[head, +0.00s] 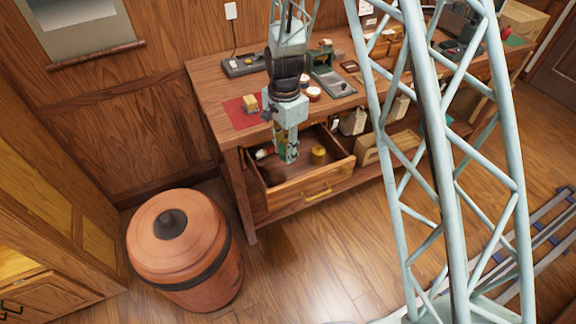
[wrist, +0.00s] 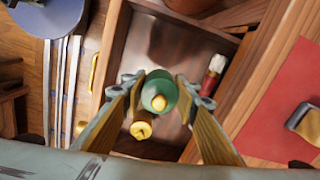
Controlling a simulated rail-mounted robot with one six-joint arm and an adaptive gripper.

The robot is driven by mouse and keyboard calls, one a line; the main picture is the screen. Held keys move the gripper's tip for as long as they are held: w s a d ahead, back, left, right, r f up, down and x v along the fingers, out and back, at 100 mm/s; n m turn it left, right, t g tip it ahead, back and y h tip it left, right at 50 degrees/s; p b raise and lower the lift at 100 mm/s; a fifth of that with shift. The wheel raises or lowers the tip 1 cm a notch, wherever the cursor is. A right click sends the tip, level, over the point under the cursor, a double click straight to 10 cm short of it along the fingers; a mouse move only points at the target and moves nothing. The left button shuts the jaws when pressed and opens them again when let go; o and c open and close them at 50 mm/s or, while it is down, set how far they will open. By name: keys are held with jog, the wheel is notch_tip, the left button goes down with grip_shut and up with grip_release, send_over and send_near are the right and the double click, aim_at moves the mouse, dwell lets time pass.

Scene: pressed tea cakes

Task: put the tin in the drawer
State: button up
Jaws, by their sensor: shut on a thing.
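A green round tin with a yellow knob on top (wrist: 158,92) is between the two fingers of my gripper (wrist: 158,84), which is shut on it. In the head view my gripper (head: 287,155) points down inside the outline of the open wooden drawer (head: 312,189), and the tin is mostly hidden by the fingers. The drawer also shows in the wrist view (wrist: 190,50). I cannot tell whether the tin touches the drawer floor.
In the drawer lie a yellow thing (head: 318,154), close beside the tin, and a red-and-white thing (wrist: 214,70). A red mat (head: 240,113) with a small block lies on the bench (head: 215,85) above. A lidded copper bin (head: 185,250) stands at front left.

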aim_at(285, 141)
jog(key=shift+f+b, duration=0.35)
jog(key=shift+f, duration=2.25)
jog(key=shift+f, duration=0.1)
jog(key=shift+f+b, duration=0.35)
jog(key=shift+f, duration=1.4)
jog(key=shift+f, duration=0.15)
jog(key=o, duration=0.8)
jog(key=shift+o, duration=0.2)
jog(key=shift+r+p, duration=0.9)
jog(key=shift+r, duration=5.2)
